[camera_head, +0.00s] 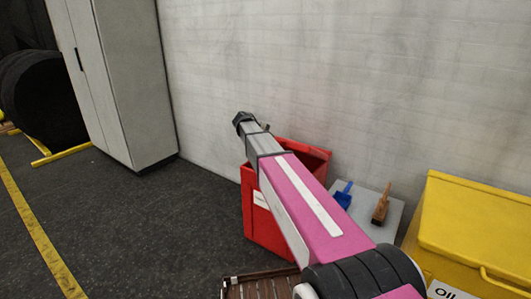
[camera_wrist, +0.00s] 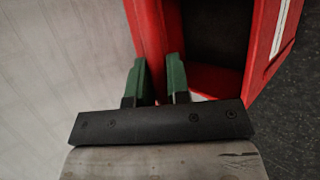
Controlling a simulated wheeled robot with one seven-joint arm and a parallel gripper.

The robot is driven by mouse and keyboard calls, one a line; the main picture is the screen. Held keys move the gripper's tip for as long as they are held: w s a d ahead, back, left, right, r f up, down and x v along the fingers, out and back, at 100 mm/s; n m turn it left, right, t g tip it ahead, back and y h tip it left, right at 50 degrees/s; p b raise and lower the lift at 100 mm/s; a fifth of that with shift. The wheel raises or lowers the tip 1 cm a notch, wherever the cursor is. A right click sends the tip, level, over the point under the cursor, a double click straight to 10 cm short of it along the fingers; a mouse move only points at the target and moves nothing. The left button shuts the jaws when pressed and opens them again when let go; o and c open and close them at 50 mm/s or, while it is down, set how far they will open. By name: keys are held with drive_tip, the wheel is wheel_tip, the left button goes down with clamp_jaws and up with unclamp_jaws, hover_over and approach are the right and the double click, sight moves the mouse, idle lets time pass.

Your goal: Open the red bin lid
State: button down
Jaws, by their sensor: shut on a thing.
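The red bin (camera_head: 262,222) stands against the wall, partly hidden behind my arm. Its red lid (camera_head: 314,150) is raised at the back on the wall side. In the wrist view, the bin's dark inside shows between red walls (camera_wrist: 268,48), so it stands open. My gripper's green fingers (camera_wrist: 157,72) are on either side of a red edge that looks like the lid (camera_wrist: 149,30), and are shut on it. In the head view, my gripper (camera_head: 241,118) is at the far end of my arm, above the bin; its fingers are hard to make out.
A grey surface right of the bin holds a blue brush or scoop (camera_head: 344,194) and a brown brush (camera_head: 381,206). A yellow bin (camera_head: 475,225) stands at the right. A brown slatted thing (camera_head: 255,286) lies in front. A tall cabinet (camera_head: 130,80) stands left; the dark floor between is clear.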

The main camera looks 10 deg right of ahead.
drive_tip(key=shift+n+g+y, duration=0.3)
drive_tip(key=shift+g+y, duration=0.5)
drive_tip(key=shift+y, duration=0.1)
drive_tip(key=w+d+r, duration=0.1)
drive_tip(key=r, duration=0.1)
drive_tip(key=w+d+r, duration=0.1)
drive_tip(key=w+r, duration=0.1)
drive_tip(key=w+d+r, duration=0.2)
drive_tip(key=r, duration=0.1)
drive_tip(key=shift+d, duration=0.1)
drive_tip(key=w+d+r, duration=0.4)
drive_tip(key=w+d, duration=0.3)
drive_tip(key=d, duration=0.1)
drive_tip(key=w+d+r, duration=0.5)
drive_tip(key=w+d, duration=0.3)
drive_tip(key=shift+w+r, duration=0.2)
drive_tip(key=shift+w, duration=0.1)
drive_tip(key=c, duration=1.1)
unclamp_jaws()
drive_tip(key=shift+a, duration=0.1)
drive_tip(key=v, duration=1)
drive_tip(key=shift+r, duration=0.4)
